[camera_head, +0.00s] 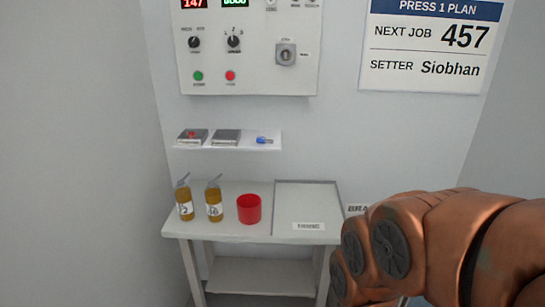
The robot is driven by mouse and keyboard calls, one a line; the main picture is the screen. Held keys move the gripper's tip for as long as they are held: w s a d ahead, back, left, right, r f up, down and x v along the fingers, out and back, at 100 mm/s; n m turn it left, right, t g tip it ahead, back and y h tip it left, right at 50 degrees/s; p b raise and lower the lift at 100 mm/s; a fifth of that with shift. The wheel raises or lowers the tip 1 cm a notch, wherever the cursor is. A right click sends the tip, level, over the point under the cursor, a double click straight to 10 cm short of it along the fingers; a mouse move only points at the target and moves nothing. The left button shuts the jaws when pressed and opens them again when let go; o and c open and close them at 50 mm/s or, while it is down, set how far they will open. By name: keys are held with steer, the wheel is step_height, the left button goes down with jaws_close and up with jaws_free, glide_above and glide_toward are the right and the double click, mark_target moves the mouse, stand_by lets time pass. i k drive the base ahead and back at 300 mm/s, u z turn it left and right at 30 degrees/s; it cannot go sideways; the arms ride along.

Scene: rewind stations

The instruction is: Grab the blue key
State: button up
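The blue key (265,140) lies on the right end of a small white wall shelf (228,147), below the control panel. It is small in the view, and its exact shape is hard to make out. My copper-coloured arm fills the lower right of the view, well to the right of the shelf and nearer to the camera. My gripper is not in the frame, so what its fingers do is hidden.
On the shelf, left of the key, sit two grey boxes (226,136), one with a red spot (192,135). Below stands a white table (255,236) with two amber bottles (214,203), a red cup (249,209) and a flat tray (307,184). A control panel (250,83) hangs above.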

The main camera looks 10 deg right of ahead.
mark_target(260, 139)
steer(key=u, duration=0.8)
steer(key=i, duration=1)
steer(key=z, duration=0.05)
